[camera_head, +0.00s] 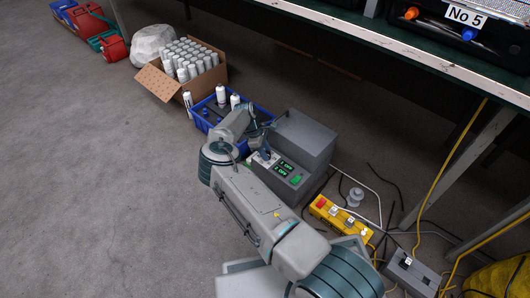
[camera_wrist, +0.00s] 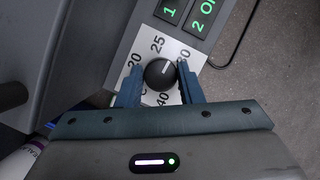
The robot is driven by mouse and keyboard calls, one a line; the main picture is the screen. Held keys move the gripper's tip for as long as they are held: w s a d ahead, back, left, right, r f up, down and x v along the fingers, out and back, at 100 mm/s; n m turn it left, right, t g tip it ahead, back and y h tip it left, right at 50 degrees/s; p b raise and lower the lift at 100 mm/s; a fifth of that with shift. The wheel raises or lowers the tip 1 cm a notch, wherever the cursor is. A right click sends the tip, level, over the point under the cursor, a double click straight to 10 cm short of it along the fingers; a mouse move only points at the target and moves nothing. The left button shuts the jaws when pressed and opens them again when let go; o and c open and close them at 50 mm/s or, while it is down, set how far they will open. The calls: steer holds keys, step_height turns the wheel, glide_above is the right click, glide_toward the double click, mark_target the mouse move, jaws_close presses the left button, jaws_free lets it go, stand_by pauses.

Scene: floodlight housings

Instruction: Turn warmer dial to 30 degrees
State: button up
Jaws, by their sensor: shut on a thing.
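The warmer is a grey box (camera_head: 308,132) on the floor, with a sloped control panel carrying green-lit displays (camera_head: 284,168). In the wrist view its dial is a round black knob (camera_wrist: 160,73) on a white scale plate (camera_wrist: 157,46). In the head view my gripper (camera_head: 261,152) covers the knob.
A blue crate (camera_head: 208,122) with bottles stands directly behind the warmer, near a cardboard box (camera_head: 158,83) of white cans. A yellow switch box (camera_head: 340,217) and cables lie to the right, below a table (camera_head: 440,60). Grey floor at left is clear.

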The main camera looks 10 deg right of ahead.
steer(key=shift+s+f+m, duration=0.1)
steer(key=shift+s+m, duration=0.05)
steer(key=shift+m, duration=0.15)
steer(key=o, duration=1)
steer(key=shift+d, duration=0.1)
steer(key=shift+c, duration=0.2)
steer(key=p+v, duration=0.5)
steer(key=v, duration=0.9)
steer(key=shift+d+f, duration=0.1)
steer(key=shift+d, duration=0.05)
